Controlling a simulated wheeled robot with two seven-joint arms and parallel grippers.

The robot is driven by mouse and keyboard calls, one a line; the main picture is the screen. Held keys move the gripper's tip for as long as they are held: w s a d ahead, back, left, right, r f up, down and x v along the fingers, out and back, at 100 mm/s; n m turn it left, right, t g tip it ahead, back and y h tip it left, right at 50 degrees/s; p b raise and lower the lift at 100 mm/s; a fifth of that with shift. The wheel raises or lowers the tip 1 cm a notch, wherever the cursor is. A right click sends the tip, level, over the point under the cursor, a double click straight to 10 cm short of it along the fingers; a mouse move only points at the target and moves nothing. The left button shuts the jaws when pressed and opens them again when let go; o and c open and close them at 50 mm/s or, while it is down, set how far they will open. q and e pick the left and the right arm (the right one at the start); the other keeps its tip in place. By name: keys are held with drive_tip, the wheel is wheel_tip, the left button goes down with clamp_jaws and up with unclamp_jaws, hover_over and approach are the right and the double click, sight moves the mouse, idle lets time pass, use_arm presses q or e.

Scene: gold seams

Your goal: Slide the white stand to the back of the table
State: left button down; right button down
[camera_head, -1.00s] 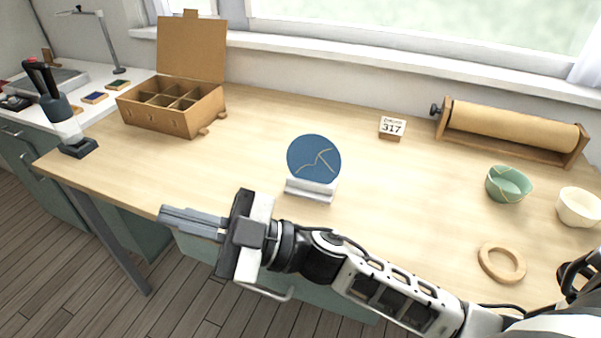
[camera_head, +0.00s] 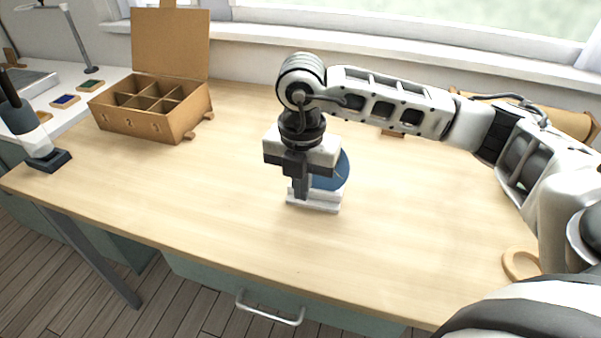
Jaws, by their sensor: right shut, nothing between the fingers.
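The white stand (camera_head: 322,203) sits on the wooden table (camera_head: 190,210) near the middle, with a dark blue plate (camera_head: 336,178) standing upright in it. A gold line on the plate shows at its right part. My right gripper (camera_head: 301,195) points down at the left part of the stand, in front of the plate. Its fingers are together and empty. They hide the plate's left part and some of the stand; I cannot tell whether they touch either.
A cardboard box with compartments (camera_head: 150,122) stands at the back left, lid open. A wooden ring (camera_head: 519,264) lies at the right, partly hidden by my arm. A paper roll (camera_head: 540,112) is at the back right. Table left of the stand is clear.

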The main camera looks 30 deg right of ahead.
sight(308, 203)
wheel_tip(308, 203, down, 6)
drive_tip(key=shift+r, duration=0.1)
drive_tip(key=shift+w+d+r+p, duration=0.1)
drive_tip(key=shift+w+d+p, duration=0.3)
drive_tip(key=shift+w+d, duration=0.85)
drive_tip(key=shift+d, duration=0.25)
use_arm(q)
drive_tip(key=shift+s+f, duration=0.1)
use_arm(e)
drive_tip(key=shift+w+d, duration=0.1)
